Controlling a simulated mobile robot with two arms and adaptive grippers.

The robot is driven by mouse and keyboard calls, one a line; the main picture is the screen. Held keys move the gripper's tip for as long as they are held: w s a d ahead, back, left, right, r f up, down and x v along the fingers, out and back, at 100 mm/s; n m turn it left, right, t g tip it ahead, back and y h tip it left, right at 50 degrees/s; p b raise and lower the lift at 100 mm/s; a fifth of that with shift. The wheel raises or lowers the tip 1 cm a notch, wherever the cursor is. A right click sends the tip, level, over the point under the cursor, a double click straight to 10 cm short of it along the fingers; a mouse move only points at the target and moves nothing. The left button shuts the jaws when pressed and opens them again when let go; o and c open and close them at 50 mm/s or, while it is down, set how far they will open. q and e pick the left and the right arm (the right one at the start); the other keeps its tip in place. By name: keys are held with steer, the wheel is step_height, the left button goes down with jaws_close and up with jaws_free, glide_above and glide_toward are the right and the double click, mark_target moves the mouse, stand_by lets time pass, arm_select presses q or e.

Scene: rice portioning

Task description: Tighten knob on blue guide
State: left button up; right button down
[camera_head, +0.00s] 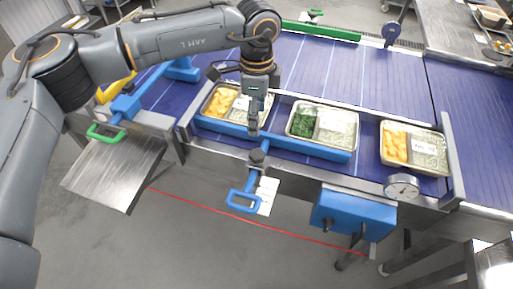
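The blue guide (315,149) is a long rail along the near edge of the conveyor, with a blue loop handle (243,201) sticking out toward the front. A dark knob (257,156) sits on the guide's bracket between rail and handle. My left gripper (253,132) points down just above and behind the knob, in front of the rail's middle. Its fingers look close together, but they are too small to tell if they are open or shut. I cannot tell whether they touch the knob. My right gripper is not in view.
Trays of food (322,122) stand on the blue conveyor (300,72) behind the rail. A green guide (322,32) lies at the far side. A green handle (105,133) is at the left. A round gauge (401,186) and a blue box (352,213) are at the front right.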

mark_target(257, 153)
arm_select(q)
step_height(257, 153, down, 14)
steer(key=p, duration=0.4)
steer(key=shift+r, duration=0.15)
steer(key=c, duration=1.1)
steer(key=shift+c, duration=0.2)
